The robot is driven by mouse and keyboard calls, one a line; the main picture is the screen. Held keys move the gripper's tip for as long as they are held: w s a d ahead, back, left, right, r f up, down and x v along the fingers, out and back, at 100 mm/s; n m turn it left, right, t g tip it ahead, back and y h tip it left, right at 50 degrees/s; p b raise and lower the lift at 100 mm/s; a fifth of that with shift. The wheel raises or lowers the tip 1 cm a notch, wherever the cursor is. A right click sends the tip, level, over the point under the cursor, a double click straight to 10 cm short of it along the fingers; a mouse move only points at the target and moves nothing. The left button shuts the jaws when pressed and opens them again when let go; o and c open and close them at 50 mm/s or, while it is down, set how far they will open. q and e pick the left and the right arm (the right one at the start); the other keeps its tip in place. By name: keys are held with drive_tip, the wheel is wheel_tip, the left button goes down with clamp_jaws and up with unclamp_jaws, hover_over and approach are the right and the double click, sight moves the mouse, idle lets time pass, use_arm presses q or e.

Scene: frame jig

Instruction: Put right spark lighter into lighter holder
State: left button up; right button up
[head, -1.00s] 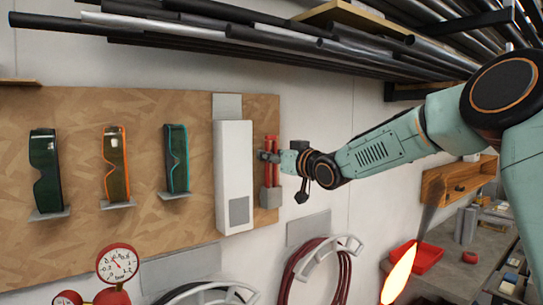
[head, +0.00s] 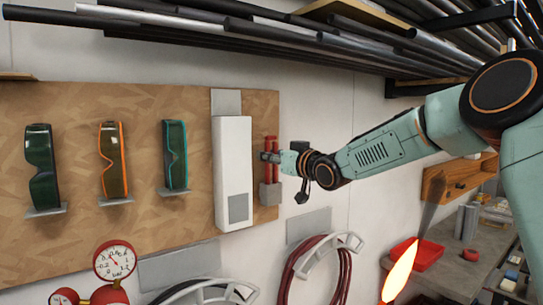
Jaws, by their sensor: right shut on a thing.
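A red spark lighter (head: 275,172) stands upright at the right edge of the wooden wall board. Its lower end meets a small grey block, the lighter holder (head: 271,194); I cannot tell how deep it sits. My right gripper (head: 268,157) reaches in from the right and is shut on the lighter's upper part, hiding some of it. My left gripper is not in view.
A white box (head: 233,172) stands close left of the lighter. Several safety glasses (head: 174,156) sit on small ledges further left. Metal pipes (head: 300,40) lie on a rack above. A red hose (head: 305,262) hangs below. A flame-like glow (head: 400,270) shows at lower right.

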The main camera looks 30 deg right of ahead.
drive_tip(key=shift+s+a, duration=0.15)
drive_tip(key=shift+f, duration=0.15)
drive_tip(key=o, duration=1)
drive_tip(key=s, duration=0.7)
drive_tip(key=shift+d, duration=0.3)
drive_tip(key=shift+s+f, duration=0.1)
